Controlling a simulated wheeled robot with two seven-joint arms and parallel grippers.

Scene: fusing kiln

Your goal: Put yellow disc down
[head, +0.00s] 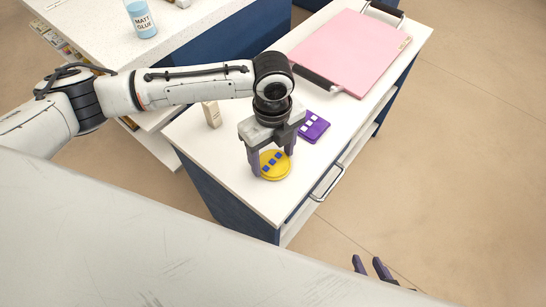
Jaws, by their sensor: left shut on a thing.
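The yellow disc (274,173), with several blue squares on it, is between the fingers of my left gripper (273,170). The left gripper is shut on it and points down over the near part of the white worktop (230,165). Whether the disc touches the worktop or hangs just above it, I cannot tell. The tips of my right gripper (372,266) show at the bottom edge, over the floor. They stand apart with nothing visible between them.
A purple tile (313,127) with white squares lies just behind the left gripper. A small beige block (212,114) stands to the left. A glue jar (141,18) stands on another counter. Clear worktop lies left of the disc.

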